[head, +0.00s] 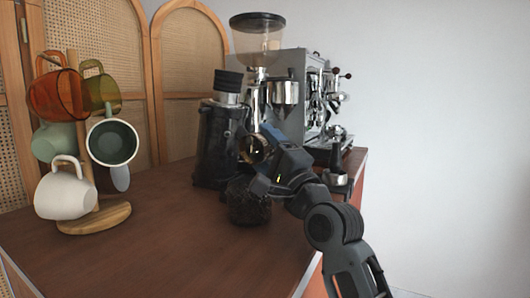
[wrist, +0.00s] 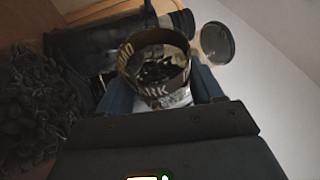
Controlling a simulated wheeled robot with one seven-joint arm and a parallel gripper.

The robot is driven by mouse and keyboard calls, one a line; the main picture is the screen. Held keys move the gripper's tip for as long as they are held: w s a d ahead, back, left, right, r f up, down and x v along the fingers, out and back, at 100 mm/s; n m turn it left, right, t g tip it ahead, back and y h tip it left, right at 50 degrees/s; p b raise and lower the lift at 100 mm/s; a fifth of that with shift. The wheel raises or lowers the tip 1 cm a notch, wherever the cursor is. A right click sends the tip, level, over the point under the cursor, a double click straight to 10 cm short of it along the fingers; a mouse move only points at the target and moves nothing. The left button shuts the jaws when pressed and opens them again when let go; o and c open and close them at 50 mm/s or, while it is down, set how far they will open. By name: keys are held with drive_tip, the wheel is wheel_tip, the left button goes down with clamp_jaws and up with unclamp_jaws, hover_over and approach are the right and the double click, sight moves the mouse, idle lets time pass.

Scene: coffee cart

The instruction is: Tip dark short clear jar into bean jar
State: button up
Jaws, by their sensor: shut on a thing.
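My gripper (head: 265,155) is shut on the short clear jar (head: 252,150). The wrist view shows this jar (wrist: 152,85) between the blue fingers, with a lettered band round its rim and dark pieces inside. In the head view it is tilted and partly hidden by my gripper. The bean jar (head: 248,204) stands on the wooden top, below my gripper and the held jar and apart from them. It looks full of dark beans, and its beans (wrist: 30,115) fill the left of the wrist view.
A black grinder body (head: 214,145) stands close behind and left of the held jar. A hopper grinder (head: 257,42) and espresso machine (head: 318,100) are behind. A mug tree (head: 95,217) with several mugs stands left. The wooden top (head: 150,250) is clear in front.

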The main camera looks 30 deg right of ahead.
drive_tip(key=shift+w+f+n+y+b, duration=0.15)
drive_tip(key=shift+n+y+b, duration=0.3)
drive_tip(key=shift+b, duration=0.6)
drive_tip(key=shift+s+f+n+y+b, duration=0.15)
drive_tip(key=shift+n+b, duration=0.5)
drive_tip(key=shift+b, duration=0.4)
drive_tip(key=shift+a+r, duration=0.2)
idle(1.5)
